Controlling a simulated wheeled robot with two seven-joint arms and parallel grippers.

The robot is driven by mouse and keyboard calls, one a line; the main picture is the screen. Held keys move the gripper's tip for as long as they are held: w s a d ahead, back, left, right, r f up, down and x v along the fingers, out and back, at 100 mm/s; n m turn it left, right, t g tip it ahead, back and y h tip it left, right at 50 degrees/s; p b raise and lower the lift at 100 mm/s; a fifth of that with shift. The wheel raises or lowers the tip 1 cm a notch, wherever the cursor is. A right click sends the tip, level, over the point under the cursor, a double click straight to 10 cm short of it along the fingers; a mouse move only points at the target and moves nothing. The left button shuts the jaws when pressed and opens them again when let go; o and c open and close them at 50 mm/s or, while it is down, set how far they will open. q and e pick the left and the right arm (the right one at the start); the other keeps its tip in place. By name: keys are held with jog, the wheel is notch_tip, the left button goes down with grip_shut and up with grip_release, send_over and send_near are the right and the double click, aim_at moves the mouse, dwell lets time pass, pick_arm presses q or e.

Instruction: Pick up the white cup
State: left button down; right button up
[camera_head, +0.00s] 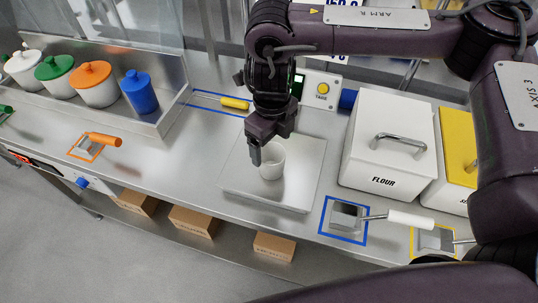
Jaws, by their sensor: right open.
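The white cup (273,168) stands upright on the pale square plate of the scale (232,172) on the steel counter. My right gripper (261,155) comes down over the cup from above and is open. One finger shows at the cup's left side near its rim. The other finger is not clearly visible, and I cannot tell whether either touches the cup. My left gripper is not in view.
A white FLOUR bin (387,146) and a yellow-lidded bin (457,138) stand to the right. A scoop with a white handle (402,219) lies in front, in a blue-outlined square. Lidded canisters (94,86) line the back left. The scale's TARE display (318,91) is behind.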

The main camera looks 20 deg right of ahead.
aim_at(272, 157)
jog(key=shift+s+f+p, duration=0.25)
jog(key=shift+f+p, duration=0.2)
jog(key=shift+f, duration=0.15)
jog(key=shift+s+f+p, duration=0.2)
jog(key=shift+f+p, duration=0.2)
jog(key=shift+f, duration=0.2)
jog(key=f, duration=0.2)
jog(key=shift+w+f+p, duration=0.3)
jog(key=shift+p, duration=0.05)
jog(key=shift+f, duration=0.4)
jog(key=c, duration=1.1)
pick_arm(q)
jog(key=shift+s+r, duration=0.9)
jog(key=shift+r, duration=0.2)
pick_arm(e)
jog(key=shift+r, duration=0.15)
